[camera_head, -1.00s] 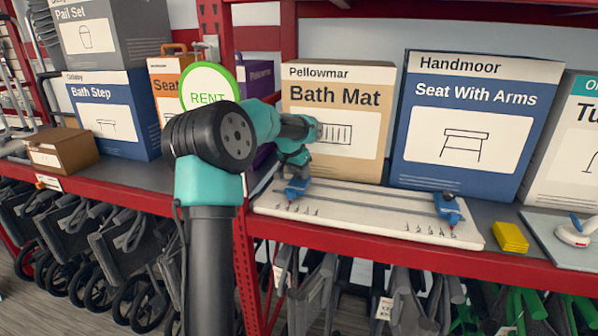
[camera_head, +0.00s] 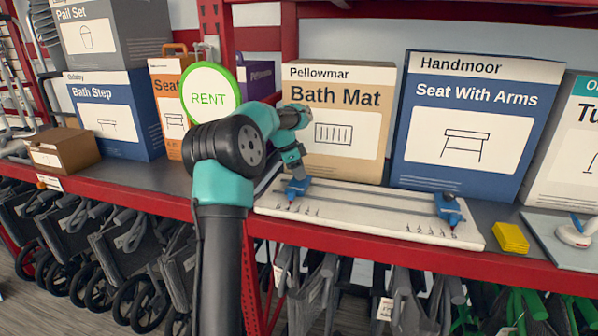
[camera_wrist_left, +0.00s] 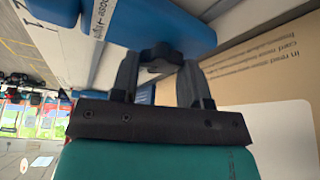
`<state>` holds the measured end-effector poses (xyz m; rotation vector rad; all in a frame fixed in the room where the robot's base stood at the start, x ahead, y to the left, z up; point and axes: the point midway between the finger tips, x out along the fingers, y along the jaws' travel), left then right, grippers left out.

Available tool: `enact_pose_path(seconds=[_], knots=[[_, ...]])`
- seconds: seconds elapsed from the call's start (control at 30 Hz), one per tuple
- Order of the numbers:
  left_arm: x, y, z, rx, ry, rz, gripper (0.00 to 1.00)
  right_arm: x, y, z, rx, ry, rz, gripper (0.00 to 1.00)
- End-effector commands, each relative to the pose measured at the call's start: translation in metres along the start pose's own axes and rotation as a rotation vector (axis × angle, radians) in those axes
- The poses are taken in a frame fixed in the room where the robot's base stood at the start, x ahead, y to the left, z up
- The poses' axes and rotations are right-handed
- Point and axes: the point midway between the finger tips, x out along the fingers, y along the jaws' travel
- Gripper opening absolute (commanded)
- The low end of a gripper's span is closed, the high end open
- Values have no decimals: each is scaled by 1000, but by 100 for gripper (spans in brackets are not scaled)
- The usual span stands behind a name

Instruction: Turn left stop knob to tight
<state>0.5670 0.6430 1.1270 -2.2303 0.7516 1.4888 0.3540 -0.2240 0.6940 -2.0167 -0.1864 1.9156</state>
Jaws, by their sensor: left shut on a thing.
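The left stop (camera_head: 297,189) is a blue block on the left end of a pale board (camera_head: 370,211) with rails along it. In the left wrist view, the blue stop (camera_wrist_left: 165,20) carries a printed loose-to-tight arrow label (camera_wrist_left: 100,22). Its black lobed knob (camera_wrist_left: 161,57) sits between the two fingers of my left gripper (camera_wrist_left: 160,72), which is shut on it. In the head view the left gripper (camera_head: 295,172) is at the stop, and the knob is too small to make out. My right gripper is not in view.
A matching right stop (camera_head: 448,208) is on the board's other end. A Bath Mat box (camera_head: 340,158) stands close behind the left gripper. A Seat With Arms box (camera_head: 470,125) is further right. A yellow block (camera_head: 510,237) lies right of the board.

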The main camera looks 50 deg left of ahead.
Motion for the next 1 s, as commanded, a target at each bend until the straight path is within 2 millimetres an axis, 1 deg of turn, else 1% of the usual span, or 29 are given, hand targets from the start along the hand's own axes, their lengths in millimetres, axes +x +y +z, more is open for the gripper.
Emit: enact_pose_path(seconds=[0.23,0.63,0.67,0.9,1.0], knots=[[0,0,0,60,0,24,18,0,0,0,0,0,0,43],[0,0,0,68,-1,27,18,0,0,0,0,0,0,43],[0,0,0,68,-1,27,44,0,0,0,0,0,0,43],[0,0,0,67,-1,27,67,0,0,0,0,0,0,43],[0,0,0,66,-1,27,67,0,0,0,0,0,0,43]])
